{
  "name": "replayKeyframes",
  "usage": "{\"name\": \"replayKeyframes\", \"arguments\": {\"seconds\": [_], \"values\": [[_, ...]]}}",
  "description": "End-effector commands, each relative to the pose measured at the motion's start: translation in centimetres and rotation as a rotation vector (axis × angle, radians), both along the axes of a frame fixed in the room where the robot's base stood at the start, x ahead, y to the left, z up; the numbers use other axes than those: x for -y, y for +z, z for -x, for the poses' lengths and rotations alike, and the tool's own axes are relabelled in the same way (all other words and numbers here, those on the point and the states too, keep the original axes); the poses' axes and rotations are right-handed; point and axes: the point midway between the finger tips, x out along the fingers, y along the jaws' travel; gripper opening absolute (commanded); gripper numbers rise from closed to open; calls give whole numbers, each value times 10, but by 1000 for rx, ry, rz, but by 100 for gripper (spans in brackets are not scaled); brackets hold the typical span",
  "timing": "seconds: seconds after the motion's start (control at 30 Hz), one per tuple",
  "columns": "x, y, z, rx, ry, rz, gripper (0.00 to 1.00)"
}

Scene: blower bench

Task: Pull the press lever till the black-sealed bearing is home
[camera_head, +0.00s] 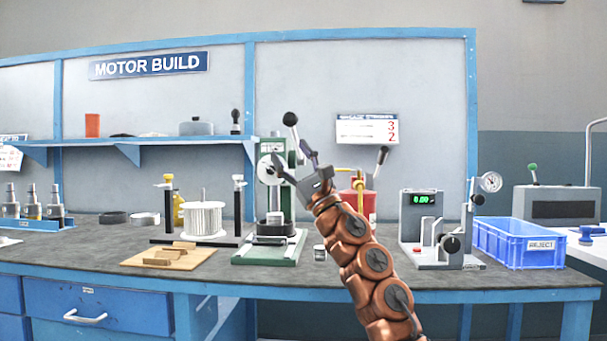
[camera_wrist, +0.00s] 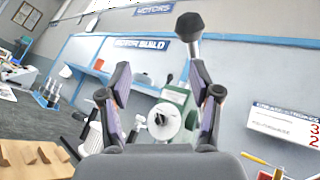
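The green arbor press (camera_head: 275,196) stands on the bench with its base plate toward the front edge. Its lever (camera_head: 290,119) slants upward and ends in a black ball knob. In the wrist view the lever knob (camera_wrist: 188,25) shows above and beyond the right fingertip, with the press's pale round hub (camera_wrist: 163,120) between the fingers. My gripper (camera_head: 289,151) is open in front of the press head, below the knob; its fingers (camera_wrist: 158,70) hold nothing. A dark ring-shaped part (camera_head: 275,226) sits under the press; I cannot tell the black-sealed bearing or its seating.
Right are a red container (camera_head: 357,200), a grey gauge fixture (camera_head: 432,235) and a blue reject bin (camera_head: 519,244).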

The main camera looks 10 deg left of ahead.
Motion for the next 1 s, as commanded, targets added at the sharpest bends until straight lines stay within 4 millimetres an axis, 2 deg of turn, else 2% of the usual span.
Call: {"name": "replayKeyframes", "arguments": {"seconds": [0.7, 1.0], "values": [[31, -37, 18, -2, 0, -3, 63], [36, -44, 24, 1, 0, -3, 63]]}}
